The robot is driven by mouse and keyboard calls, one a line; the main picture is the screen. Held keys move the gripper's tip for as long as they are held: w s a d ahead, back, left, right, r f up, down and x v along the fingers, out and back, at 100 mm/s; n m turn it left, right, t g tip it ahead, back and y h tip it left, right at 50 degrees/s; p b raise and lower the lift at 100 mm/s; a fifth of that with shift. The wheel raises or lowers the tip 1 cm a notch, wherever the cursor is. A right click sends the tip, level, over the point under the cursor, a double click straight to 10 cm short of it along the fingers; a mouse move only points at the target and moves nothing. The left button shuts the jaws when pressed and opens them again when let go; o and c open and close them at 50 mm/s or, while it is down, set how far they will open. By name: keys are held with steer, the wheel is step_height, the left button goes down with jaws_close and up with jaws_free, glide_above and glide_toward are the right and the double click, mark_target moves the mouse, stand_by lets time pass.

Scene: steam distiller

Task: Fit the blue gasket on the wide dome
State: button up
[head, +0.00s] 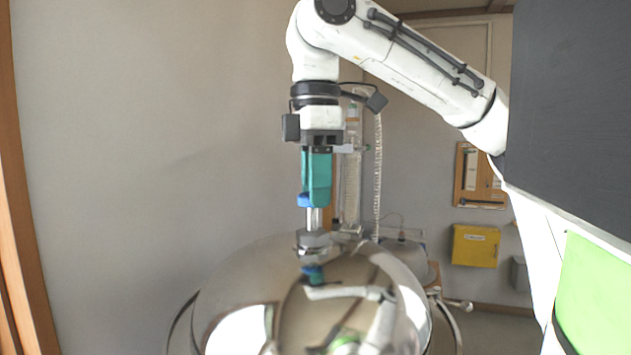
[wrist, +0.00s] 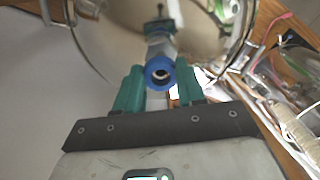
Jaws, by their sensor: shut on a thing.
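The blue gasket (head: 305,200) is a small ring at the tips of my gripper's teal fingers (head: 316,198). In the wrist view the gasket (wrist: 151,80) sits between my fingers (wrist: 158,82), with its hole facing the camera. My gripper points straight down and is shut on the gasket. The wide dome (head: 225,300) is a large polished metal shell below it. A short metal neck (head: 314,218) with a grey collar (head: 313,240) rises from its top. The gasket is at the neck's upper end; I cannot tell whether it touches or encircles it. My fingers hide part of it.
Behind the dome stand a clear glass column (head: 351,185) and a coiled tube (head: 378,165). A yellow box (head: 475,246) hangs on the back wall. A dark panel (head: 575,110) fills the right side. The space left of my gripper is clear.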

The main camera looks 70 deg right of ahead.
steer(key=shift+f+b, duration=0.7)
steer(key=shift+f, duration=1.1)
stand_by(0.4)
steer(key=o, duration=1.1)
steer(key=shift+r+p, duration=1)
steer(key=shift+r, duration=3.25)
